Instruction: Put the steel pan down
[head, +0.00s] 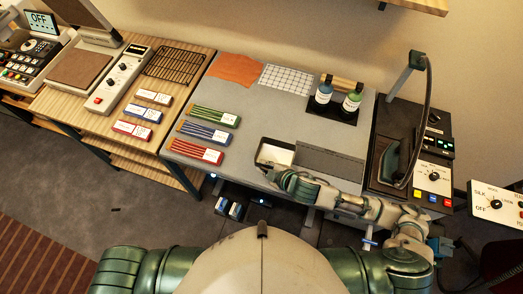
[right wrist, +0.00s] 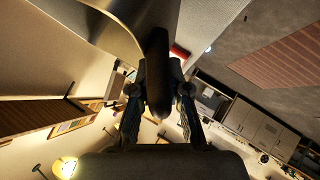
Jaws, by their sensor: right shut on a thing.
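In the right wrist view, my right gripper (right wrist: 158,98) is shut on a dark, rounded handle (right wrist: 158,65). A curved, shiny metal edge of the steel pan (right wrist: 112,22) shows just beyond it at the upper left. In the head view my right gripper (head: 284,179) is over the front edge of the grey table (head: 245,118). A pale, dark-rimmed shallow shape (head: 274,154) lies right behind the fingers; I cannot tell whether it is the pan. Whether the pan touches the table is hidden. My left gripper is out of view.
A dark grey slab (head: 330,164) lies right of the pale shape. Green, blue and red labelled packs (head: 205,134) lie at the left. Two bottles (head: 323,94) stand on a black pad at the back. An iron (head: 391,160) stands on the dark station at right. The table's middle is clear.

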